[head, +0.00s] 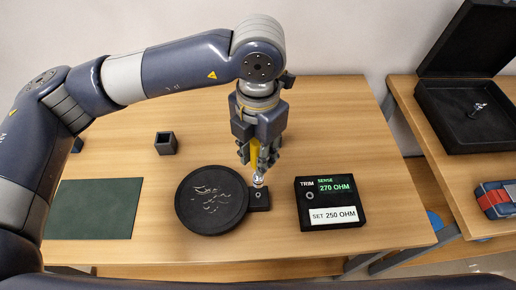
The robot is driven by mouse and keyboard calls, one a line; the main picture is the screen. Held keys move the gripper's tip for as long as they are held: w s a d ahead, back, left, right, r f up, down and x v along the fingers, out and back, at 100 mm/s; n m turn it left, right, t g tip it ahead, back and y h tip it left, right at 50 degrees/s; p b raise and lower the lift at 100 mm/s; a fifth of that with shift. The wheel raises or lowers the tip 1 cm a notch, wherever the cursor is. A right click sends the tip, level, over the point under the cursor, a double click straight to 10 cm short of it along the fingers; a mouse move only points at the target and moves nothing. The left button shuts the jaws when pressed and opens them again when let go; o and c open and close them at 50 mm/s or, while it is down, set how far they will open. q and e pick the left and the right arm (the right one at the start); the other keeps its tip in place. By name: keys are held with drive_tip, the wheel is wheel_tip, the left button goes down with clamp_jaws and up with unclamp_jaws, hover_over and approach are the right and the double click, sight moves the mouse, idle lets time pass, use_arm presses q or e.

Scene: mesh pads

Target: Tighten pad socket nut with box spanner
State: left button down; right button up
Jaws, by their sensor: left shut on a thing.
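My left gripper (258,163) points down over the middle of the table and is shut on the box spanner (254,150). The spanner has a yellow handle and a shiny metal lower end. That end is just above or on the small black socket block (260,203); I cannot tell whether it touches. A small round fitting, perhaps the nut, shows on the block. The block adjoins the round black pad (184,210), which has pale silvery marks on top. The trim box (333,190) to the right reads SENSE 270 OHM and SET 250 OHM. My right gripper is not in view.
A dark green mat (95,210) lies at the left of the wooden table (330,120). A small open black holder (165,143) stands behind it. On the right-hand table are an open black case (430,105) with a small metal piece and a red-blue item (497,198).

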use_arm(q)
wheel_tip(320, 180, down, 6)
drive_tip(key=shift+r+b, duration=0.15)
drive_tip(key=shift+b, duration=0.9)
drive_tip(key=shift+r, duration=0.15)
drive_tip(key=shift+f+b, duration=0.75)
drive_tip(key=shift+b, duration=0.1)
